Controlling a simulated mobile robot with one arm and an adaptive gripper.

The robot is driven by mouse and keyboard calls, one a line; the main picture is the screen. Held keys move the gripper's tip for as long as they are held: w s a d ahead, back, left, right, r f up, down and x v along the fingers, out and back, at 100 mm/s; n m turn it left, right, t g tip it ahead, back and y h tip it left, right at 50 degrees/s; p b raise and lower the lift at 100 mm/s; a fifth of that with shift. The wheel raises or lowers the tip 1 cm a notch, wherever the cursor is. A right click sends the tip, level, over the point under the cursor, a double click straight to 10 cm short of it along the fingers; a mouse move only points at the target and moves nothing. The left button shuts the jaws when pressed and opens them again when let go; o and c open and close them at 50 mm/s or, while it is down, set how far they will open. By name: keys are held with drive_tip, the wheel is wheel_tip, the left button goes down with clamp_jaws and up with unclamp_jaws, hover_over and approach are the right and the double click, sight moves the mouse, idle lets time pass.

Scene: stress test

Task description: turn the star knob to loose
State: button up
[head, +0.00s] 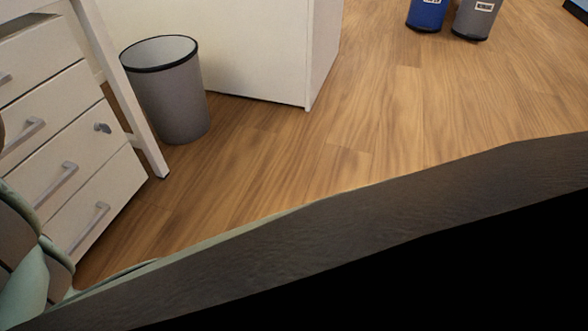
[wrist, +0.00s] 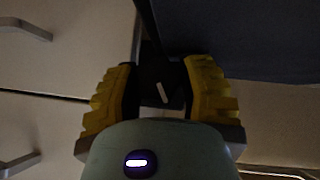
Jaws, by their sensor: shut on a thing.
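In the wrist view my gripper (wrist: 163,82) has its two yellow ribbed fingers shut on a dark piece, which I take to be the star knob (wrist: 160,103). A short white mark shows on it, tilted slightly from upright. The picture is dark, so the knob's star outline and any loose or tight label cannot be made out. In the head view my gripper is out of sight.
Pale drawers (head: 70,130) with metal handles and a small lock stand at left in the head view. A grey waste bin (head: 172,100) stands beside them. Blue (head: 427,12) and grey (head: 476,18) bins stand far off. The wooden floor between is clear.

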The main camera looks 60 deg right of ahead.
drive_tip(key=shift+a+r, duration=0.1)
drive_tip(key=shift+r, duration=0.05)
drive_tip(key=o, duration=1.2)
drive_tip(key=shift+s, duration=0.1)
drive_tip(key=shift+s+r, duration=0.2)
drive_tip(key=shift+r, duration=0.05)
drive_tip(key=v, duration=0.4)
drive_tip(key=shift+s+f, duration=0.1)
drive_tip(key=v, duration=0.7)
